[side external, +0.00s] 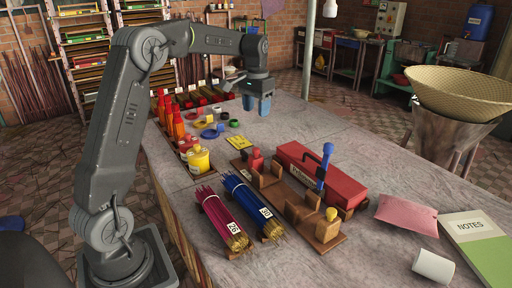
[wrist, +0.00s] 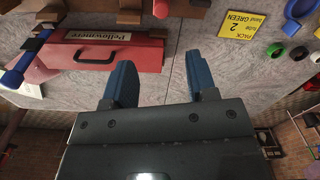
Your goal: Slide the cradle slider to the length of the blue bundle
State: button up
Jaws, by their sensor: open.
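The blue bundle (side external: 247,203) of sticks lies on the table's front left, with a white tag around it. Which block is the slider, I cannot tell. Part of the woodwork shows at the top edge of the wrist view (wrist: 130,16). My gripper (side external: 258,104) is open and empty above the far part of the table, behind the cradle; its blue fingers (wrist: 160,82) are apart in the wrist view.
A red toolbox (side external: 346,191) and a blue-handled upright piece (side external: 325,163) stand right beside the cradle. A dark red bundle (side external: 221,220) lies left of the blue one. Bottles, coloured rings and a yellow card (side external: 237,142) lie left. A pink pouch (side external: 406,213), notebook and white cup are at right.

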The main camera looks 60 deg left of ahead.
aim_at(256, 149)
notch_tip(256, 149, down, 14)
jog(key=shift+w+a, duration=0.1)
jog(key=shift+a, duration=0.05)
dwell(0.4)
jog(key=shift+c, duration=0.5)
grip_shut()
jog(key=shift+a, duration=0.1)
